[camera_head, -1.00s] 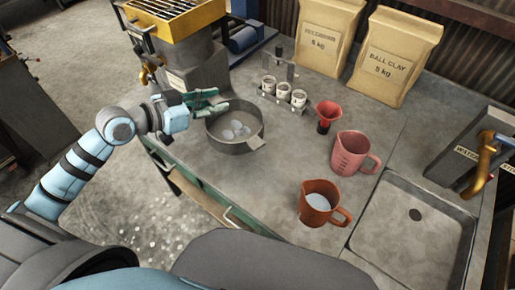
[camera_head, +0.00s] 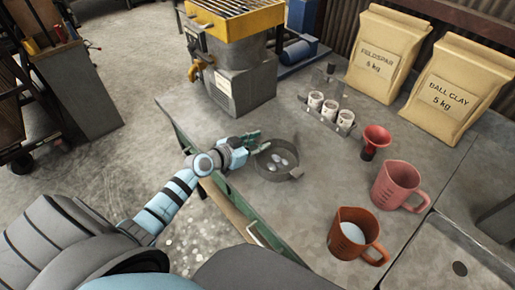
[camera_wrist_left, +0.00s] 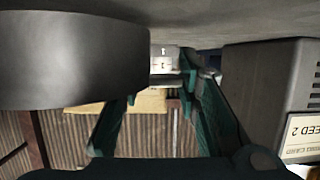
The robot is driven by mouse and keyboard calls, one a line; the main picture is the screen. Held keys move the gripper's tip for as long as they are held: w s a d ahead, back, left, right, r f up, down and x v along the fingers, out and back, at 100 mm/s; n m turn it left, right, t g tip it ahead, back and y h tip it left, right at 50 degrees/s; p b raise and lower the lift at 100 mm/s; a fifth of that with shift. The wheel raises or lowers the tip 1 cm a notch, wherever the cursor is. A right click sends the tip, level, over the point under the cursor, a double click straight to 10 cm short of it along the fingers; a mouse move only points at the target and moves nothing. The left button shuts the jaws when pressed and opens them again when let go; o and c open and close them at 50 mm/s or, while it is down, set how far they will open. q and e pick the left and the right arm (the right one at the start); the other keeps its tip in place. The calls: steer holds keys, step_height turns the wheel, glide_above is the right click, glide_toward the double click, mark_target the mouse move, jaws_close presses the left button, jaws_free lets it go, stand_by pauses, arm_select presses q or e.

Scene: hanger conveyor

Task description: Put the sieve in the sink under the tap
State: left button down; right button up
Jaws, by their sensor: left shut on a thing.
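The sieve (camera_head: 291,174) is a round, dark grey pan with several pale lumps inside, near the left edge of the worktop. My left gripper (camera_head: 253,142) is at its left rim, shut on the sieve, with green fingers. The exact grip point is hard to see. In the left wrist view the sieve's dark curved wall (camera_wrist_left: 70,62) fills the upper left beside the fingers (camera_wrist_left: 160,85). I cannot tell whether the sieve touches the worktop. The sink (camera_head: 447,262) is cut off at the lower right, with its drain showing. The tap is out of view. My right gripper is not in view.
A rack of small jars (camera_head: 330,112) is behind the sieve. Paper sacks (camera_head: 386,62) and a yellow-topped machine (camera_head: 237,85) stand farther back.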

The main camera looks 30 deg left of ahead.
arm_select(q)
steer(key=shift+f, duration=0.4)
steer(key=shift+f, duration=0.15)
steer(key=c, duration=1.2)
jaws_free()
